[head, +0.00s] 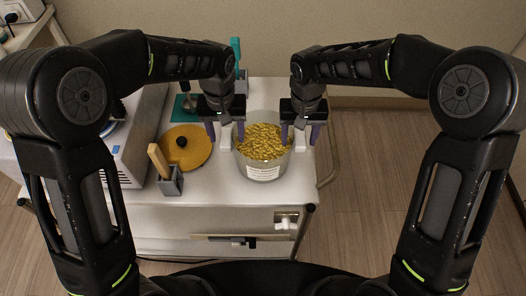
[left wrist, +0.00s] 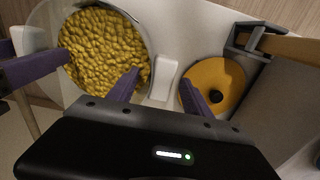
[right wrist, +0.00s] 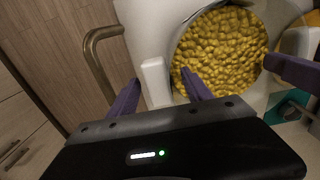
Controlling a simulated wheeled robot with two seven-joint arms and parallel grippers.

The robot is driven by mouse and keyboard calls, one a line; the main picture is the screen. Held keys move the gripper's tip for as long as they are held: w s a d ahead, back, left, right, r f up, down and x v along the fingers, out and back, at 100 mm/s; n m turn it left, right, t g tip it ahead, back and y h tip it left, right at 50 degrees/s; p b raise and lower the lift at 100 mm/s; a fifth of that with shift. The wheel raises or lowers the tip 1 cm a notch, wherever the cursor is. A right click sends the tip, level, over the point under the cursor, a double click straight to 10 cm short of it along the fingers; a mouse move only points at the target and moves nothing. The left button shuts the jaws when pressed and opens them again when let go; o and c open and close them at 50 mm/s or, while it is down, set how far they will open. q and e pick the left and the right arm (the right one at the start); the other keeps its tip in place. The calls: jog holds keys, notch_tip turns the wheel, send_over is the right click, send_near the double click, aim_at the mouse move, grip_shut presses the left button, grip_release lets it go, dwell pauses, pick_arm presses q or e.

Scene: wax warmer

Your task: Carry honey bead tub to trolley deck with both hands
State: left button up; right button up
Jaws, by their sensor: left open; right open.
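The honey bead tub (head: 263,172), a clear round tub with a label and full of golden beads, stands on the white trolley deck (head: 226,193). It has a white handle on each side. My left gripper (head: 225,133) is open at the tub's left handle; in the left wrist view its purple fingers (left wrist: 160,88) lie either side of the white handle (left wrist: 165,80). My right gripper (head: 301,133) is open at the right handle; in the right wrist view its fingers (right wrist: 158,92) lie either side of that handle (right wrist: 155,82). Neither is closed on it.
Left of the tub are an amber disc lid with a black knob (head: 194,153) and a grey holder (head: 170,183) with wooden sticks. A white appliance (head: 134,140) stands further left. A teal item (head: 184,106) is behind. A metal rail (right wrist: 92,50) borders the trolley's right side.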

pick_arm(q)
notch_tip(320, 180, up, 11)
jog(key=shift+f, duration=0.2)
dwell(0.3)
pick_arm(e)
notch_tip(320, 180, up, 12)
dwell(0.6)
pick_arm(q)
jog(key=shift+s, duration=0.15)
pick_arm(e)
jog(key=shift+s, duration=0.1)
